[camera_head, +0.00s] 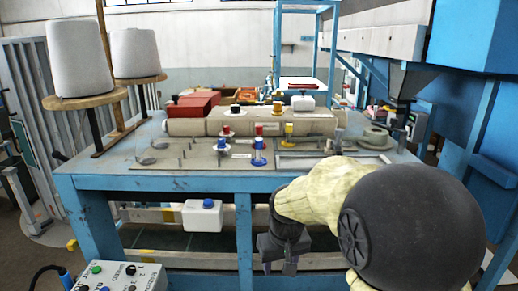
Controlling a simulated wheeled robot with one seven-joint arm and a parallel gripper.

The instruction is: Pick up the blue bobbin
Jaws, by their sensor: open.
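A blue bobbin (259,146) stands upright on the grey board near the front of the blue table, with a blue foot below it. A second small blue spool on a white base (221,145) stands to its left. My gripper (279,264) hangs in front of the table, below the tabletop level and to the right of the bobbins. It is open and empty, apart from both blue pieces. My arm covers part of the table's front right edge.
A red spool (226,131) and a yellow spool (289,129) stand near the blue ones, among several thin pegs. Large white cones (78,60) stand at left. A white box (203,215) hangs below the table edge. A control box (118,278) is at bottom left.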

